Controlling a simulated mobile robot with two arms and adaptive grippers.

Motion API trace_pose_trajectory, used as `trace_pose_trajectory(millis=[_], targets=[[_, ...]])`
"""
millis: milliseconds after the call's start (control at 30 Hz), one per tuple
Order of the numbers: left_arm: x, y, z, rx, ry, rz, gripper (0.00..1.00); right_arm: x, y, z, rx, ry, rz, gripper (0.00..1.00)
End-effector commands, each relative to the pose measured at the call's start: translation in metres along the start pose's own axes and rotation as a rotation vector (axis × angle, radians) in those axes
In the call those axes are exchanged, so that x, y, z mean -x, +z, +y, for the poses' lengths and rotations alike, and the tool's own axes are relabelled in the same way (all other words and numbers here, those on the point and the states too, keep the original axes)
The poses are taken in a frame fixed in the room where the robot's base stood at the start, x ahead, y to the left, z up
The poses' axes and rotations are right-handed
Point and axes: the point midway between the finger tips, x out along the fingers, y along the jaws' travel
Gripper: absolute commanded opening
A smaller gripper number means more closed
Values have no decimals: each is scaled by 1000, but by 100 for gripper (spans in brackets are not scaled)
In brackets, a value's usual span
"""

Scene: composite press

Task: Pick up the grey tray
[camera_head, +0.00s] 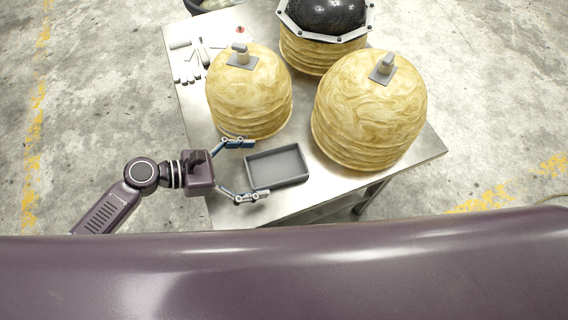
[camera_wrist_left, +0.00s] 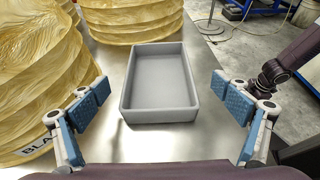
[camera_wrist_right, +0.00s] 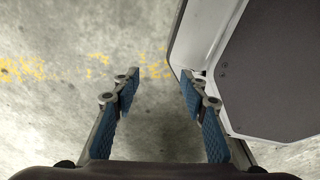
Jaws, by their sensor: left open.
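The grey tray (camera_head: 277,168) is an empty, shallow rectangular box lying flat on the metal table near its front edge. In the left wrist view the tray (camera_wrist_left: 158,115) lies straight ahead, between and beyond the fingers. My left gripper (camera_head: 245,170) is open at the tray's left end, one finger towards the back side and one towards the front. In the left wrist view the open fingers (camera_wrist_left: 168,98) stand apart on either side, and I see nothing held. My right gripper (camera_wrist_right: 158,92) shows only in the right wrist view, open and empty above the concrete floor.
On the metal table (camera_head: 196,112) two large yellow swirled domes with grey top fittings (camera_head: 250,90) (camera_head: 370,110) stand behind the tray. A black dome with a bolted white rim (camera_head: 325,14) is farther back. White gloves and small tools (camera_head: 190,60) lie at the back left.

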Motion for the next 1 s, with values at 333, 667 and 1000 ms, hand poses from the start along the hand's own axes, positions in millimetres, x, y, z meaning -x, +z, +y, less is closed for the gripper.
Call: trace_pose_trajectory(millis=[333,667,1000], targets=[[-48,4,3,1,0,-2,93,8,-6,-33,-7,-38,7,40],[-59,2,2,-1,0,1,93,7,-3,-16,-5,-18,3,40],[-59,2,2,-1,0,1,59,8,-2,-16,-7,-18,2,40]])
